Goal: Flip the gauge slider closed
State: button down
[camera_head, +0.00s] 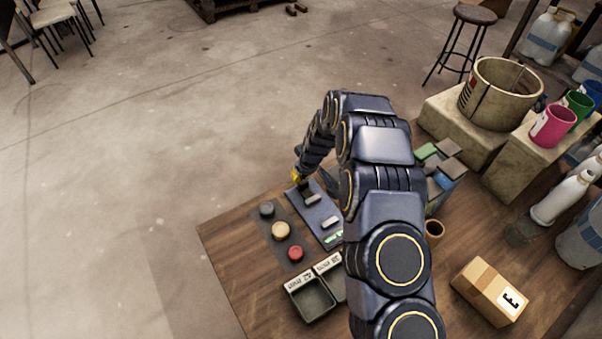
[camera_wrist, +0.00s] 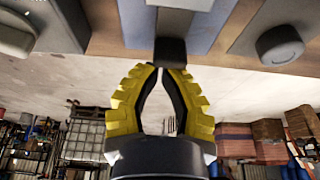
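The gauge panel (camera_head: 322,216) is a blue-grey plate on the wooden table, with a green-lit marking at its near end. Grey blocks (camera_head: 330,221) sit on it, and a dark piece shows at its far end. My gripper (camera_head: 296,176), with yellow fingers, is at that far end. In the wrist view my gripper (camera_wrist: 165,70) has its fingertips together, right at a small dark block (camera_wrist: 170,52) at the edge of the blue panel (camera_wrist: 190,28). I cannot tell whether they touch it. Which piece is the slider is unclear. My arm hides part of the panel.
A dark tray (camera_head: 312,301) is in front. A cardboard box (camera_head: 489,290) and small brown cup (camera_head: 434,231) stand right of my arm. Open floor lies beyond the table's left edge.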

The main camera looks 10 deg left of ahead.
aim_at(307, 188)
jog(key=shift+s+d, duration=1.25)
jog(key=shift+s, duration=0.05)
jog(key=shift+w, duration=0.1)
jog(key=shift+w+a, duration=1.25)
jog(key=shift+a, duration=0.05)
jog(key=shift+w+r, duration=0.1)
jog(key=shift+r, duration=0.2)
jog(key=v, duration=0.8)
jog(key=shift+s+d+r, duration=0.15)
jog(key=shift+s+r, duration=0.1)
jog(key=shift+r, duration=0.4)
